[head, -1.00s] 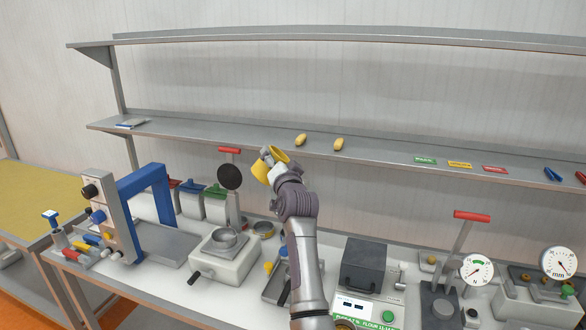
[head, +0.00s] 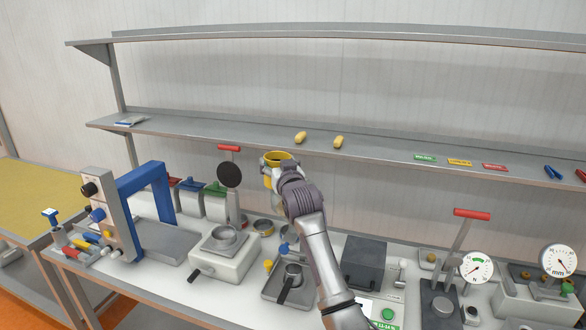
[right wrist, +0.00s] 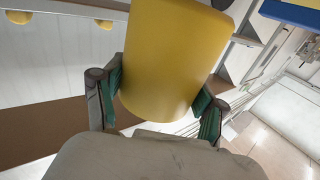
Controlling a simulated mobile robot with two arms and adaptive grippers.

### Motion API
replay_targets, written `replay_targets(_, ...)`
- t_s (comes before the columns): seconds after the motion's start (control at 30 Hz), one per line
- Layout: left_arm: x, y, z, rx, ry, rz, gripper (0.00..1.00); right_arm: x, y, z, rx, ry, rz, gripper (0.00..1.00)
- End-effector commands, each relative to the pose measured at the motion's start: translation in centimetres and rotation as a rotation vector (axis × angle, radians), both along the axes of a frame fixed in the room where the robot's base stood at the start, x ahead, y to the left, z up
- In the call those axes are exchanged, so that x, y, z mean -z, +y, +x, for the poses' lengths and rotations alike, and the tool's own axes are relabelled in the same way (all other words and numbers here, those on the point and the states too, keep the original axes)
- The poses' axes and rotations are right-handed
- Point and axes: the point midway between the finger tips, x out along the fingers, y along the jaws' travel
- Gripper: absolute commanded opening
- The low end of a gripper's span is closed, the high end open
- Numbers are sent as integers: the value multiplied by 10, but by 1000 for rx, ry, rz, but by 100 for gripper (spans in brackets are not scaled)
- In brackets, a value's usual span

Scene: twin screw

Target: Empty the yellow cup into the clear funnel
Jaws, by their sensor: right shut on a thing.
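The yellow cup (head: 277,156) is held in the air in front of the lower shelf, above the back of the bench. Its rim faces up and its opening shows; I cannot see what is inside. My right gripper (head: 271,170) is shut on the cup. In the right wrist view the yellow cup (right wrist: 175,60) fills the space between the two green-padded fingers of the right gripper (right wrist: 160,95). The clear funnel cannot be made out for certain; the right gripper and arm cover part of the bench below the cup. My left gripper is not in view.
The lower shelf (head: 380,161) runs behind the cup, with two yellow oblong items (head: 300,137) on it. Below are a press with a round metal dish (head: 223,236), a grey tray (head: 272,293) with a small pot, and a dark box (head: 365,262). A blue frame (head: 140,192) stands left.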

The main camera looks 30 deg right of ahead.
Motion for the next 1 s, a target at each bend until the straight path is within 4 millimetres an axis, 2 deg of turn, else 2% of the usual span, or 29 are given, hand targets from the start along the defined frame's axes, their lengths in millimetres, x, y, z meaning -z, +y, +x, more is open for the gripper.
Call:
replay_targets(0.37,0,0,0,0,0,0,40,1,0,0,-1,13,-34,29)
replay_targets(0.73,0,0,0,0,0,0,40,-25,0,0,-1,10,-32,29)
replay_targets(1.0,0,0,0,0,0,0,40,-29,0,0,-1,12,-33,29)
